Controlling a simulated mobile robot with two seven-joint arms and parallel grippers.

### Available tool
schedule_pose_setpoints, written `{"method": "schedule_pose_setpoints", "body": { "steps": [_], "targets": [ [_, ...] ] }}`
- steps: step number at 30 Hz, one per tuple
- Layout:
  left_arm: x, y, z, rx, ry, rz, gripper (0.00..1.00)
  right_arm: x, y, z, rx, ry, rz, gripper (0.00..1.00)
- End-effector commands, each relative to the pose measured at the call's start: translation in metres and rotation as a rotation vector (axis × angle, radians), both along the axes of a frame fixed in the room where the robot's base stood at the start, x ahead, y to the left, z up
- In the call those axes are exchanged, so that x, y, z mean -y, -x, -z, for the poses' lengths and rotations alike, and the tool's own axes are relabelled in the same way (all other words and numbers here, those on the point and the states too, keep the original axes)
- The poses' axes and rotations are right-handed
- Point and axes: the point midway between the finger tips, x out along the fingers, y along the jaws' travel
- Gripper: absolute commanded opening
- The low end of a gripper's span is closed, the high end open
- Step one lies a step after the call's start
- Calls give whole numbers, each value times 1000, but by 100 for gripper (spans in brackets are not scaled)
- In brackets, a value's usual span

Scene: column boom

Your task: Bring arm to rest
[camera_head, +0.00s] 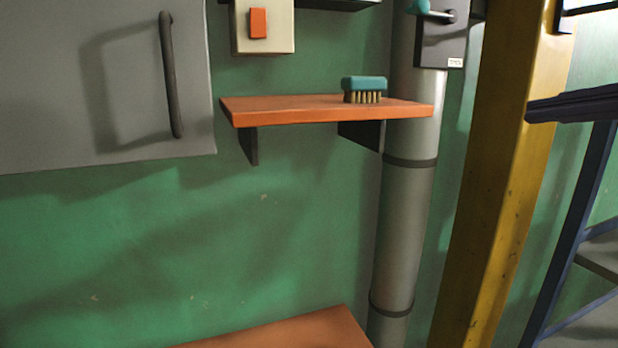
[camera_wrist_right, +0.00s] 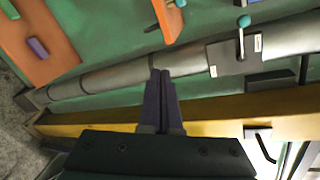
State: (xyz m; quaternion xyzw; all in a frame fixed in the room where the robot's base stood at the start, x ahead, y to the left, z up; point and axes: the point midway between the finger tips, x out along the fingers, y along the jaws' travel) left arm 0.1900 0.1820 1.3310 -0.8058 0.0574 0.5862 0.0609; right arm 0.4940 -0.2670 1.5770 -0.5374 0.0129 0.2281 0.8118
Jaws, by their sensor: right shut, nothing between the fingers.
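My right gripper (camera_head: 530,110) comes in from the right edge of the head view, its dark fingers pointing left. In the right wrist view its fingers (camera_wrist_right: 160,74) lie together, shut with nothing between them. In the head view the fingertips overlap the right edge of the yellow column (camera_head: 505,170); I cannot tell the gap in depth. My left gripper is in neither view.
An orange shelf (camera_head: 300,108) holds a teal brush (camera_head: 365,84). A grey pipe (camera_head: 405,210) runs beside it, with a teal-knobbed lever panel (camera_head: 442,45) near the top. A grey cabinet (camera_head: 60,90) hangs left. A purple block (camera_wrist_right: 38,47) lies on a lower orange board (camera_wrist_right: 62,60).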

Motion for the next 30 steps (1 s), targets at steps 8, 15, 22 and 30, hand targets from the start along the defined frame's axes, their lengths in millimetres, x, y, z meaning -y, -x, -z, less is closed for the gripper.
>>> {"method": "schedule_pose_setpoints", "body": {
  "steps": [8,15,22,30],
  "targets": [
    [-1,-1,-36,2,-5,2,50,-46,72,97,-143,636,-271,0],
    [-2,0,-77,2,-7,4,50,-81,219,156,-221,1327,-869,0],
    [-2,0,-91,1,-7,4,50,-85,296,155,-211,1576,-1233,0],
    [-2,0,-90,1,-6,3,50,-84,304,156,-206,1604,-1280,0]
  ]
}}
